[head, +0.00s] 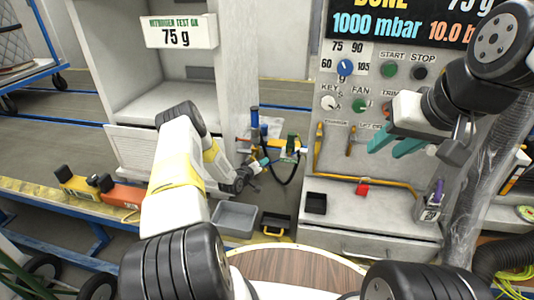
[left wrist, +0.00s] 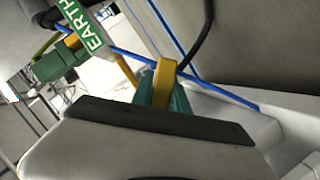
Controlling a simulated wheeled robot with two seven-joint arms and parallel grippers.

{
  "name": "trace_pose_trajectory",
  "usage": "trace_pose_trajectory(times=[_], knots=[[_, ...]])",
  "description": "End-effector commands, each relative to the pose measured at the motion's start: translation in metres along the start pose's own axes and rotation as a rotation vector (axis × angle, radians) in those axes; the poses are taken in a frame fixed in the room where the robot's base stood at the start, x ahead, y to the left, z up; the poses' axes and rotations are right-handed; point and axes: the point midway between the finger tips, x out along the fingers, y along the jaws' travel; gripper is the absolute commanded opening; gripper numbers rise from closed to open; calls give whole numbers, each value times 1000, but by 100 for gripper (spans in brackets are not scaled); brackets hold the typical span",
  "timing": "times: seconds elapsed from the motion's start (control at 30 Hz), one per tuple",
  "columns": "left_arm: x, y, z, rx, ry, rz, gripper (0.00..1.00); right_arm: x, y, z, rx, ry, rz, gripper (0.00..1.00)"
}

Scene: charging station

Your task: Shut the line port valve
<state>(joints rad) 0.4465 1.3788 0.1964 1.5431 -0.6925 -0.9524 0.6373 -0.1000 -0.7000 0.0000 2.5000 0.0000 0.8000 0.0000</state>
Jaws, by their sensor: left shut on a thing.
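A manifold with several coloured fittings (head: 290,148) stands between the cabinet and the panel. My left gripper (head: 262,163) reaches to it from the left. In the left wrist view my left gripper's teal fingers (left wrist: 165,98) are shut on a yellow handle (left wrist: 165,72); no lettering on the handle shows, so I cannot tell whether it is the line port valve. A green and yellow fitting (left wrist: 55,62) sits beyond it at the left. My right gripper (head: 395,143) is open and empty in front of the control panel.
A green EARTH tag (left wrist: 88,30) and thin blue lines (left wrist: 225,95) lie close to my left fingers. The control panel (head: 385,90) with knobs stands at the right. A dark hose hangs by the manifold.

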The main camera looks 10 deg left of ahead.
Motion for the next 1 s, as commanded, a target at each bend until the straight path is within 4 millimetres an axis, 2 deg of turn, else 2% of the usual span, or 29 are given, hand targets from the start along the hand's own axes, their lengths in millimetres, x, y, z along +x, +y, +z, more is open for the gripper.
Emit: trace_pose_trajectory(times=[0.6,1.0], knots=[[-3,26,-7,-523,2,215,0,0,0,0,0,0,0,36],[-6,35,-13,-717,1,295,0,0,0,0,0,0,0,36]])
